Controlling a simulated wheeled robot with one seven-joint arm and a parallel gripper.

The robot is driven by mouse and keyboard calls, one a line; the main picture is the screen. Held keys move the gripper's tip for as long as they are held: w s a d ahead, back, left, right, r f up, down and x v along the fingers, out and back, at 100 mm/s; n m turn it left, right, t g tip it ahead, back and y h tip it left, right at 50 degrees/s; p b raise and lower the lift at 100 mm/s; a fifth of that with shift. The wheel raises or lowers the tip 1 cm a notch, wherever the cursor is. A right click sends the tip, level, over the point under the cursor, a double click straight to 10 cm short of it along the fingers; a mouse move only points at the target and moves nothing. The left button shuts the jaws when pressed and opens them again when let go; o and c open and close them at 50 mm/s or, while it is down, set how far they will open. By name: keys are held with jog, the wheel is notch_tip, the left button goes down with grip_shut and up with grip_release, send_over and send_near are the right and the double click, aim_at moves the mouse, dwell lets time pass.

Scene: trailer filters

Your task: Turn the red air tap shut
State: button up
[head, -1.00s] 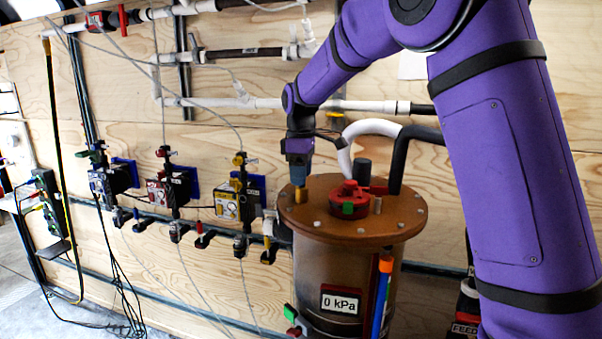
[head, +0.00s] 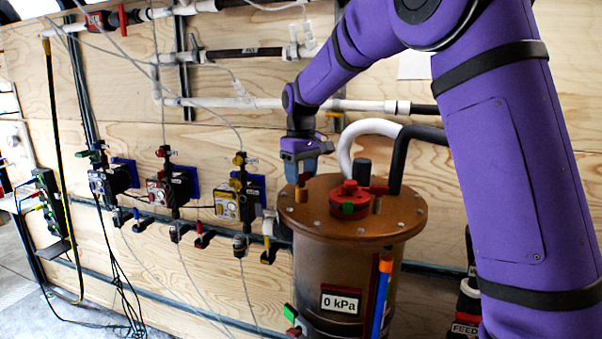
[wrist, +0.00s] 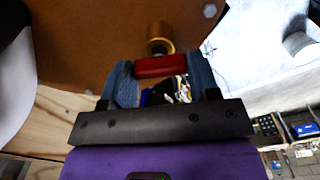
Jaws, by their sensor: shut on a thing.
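The red air tap's handle (wrist: 155,67) is a small red bar in the wrist view, in front of a round brass fitting (wrist: 160,38). My gripper (wrist: 162,75) has its two blue-grey fingers on either end of the red bar and is shut on it. In the head view my gripper (head: 301,165) points down over the brass stem (head: 300,193) at the left rim of the copper-coloured lid (head: 320,232).
A red cap (head: 349,200) with a green tab sits on the lid. A white hose (head: 347,150) and a black hose (head: 398,158) rise behind it. The tank's display (head: 341,303) reads 0 kPa. Valves and gauges (head: 228,205) line the wooden wall at left.

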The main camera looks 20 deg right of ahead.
aim_at(302, 174)
jog(key=m, duration=0.5)
jog(key=shift+m, duration=0.3)
jog(key=m, duration=0.5)
jog(key=shift+d+m, duration=0.1)
jog(key=shift+m, duration=0.3)
jog(key=o, duration=0.9)
notch_tip(302, 174, up, 11)
jog(key=shift+f, duration=0.1)
dwell(0.4)
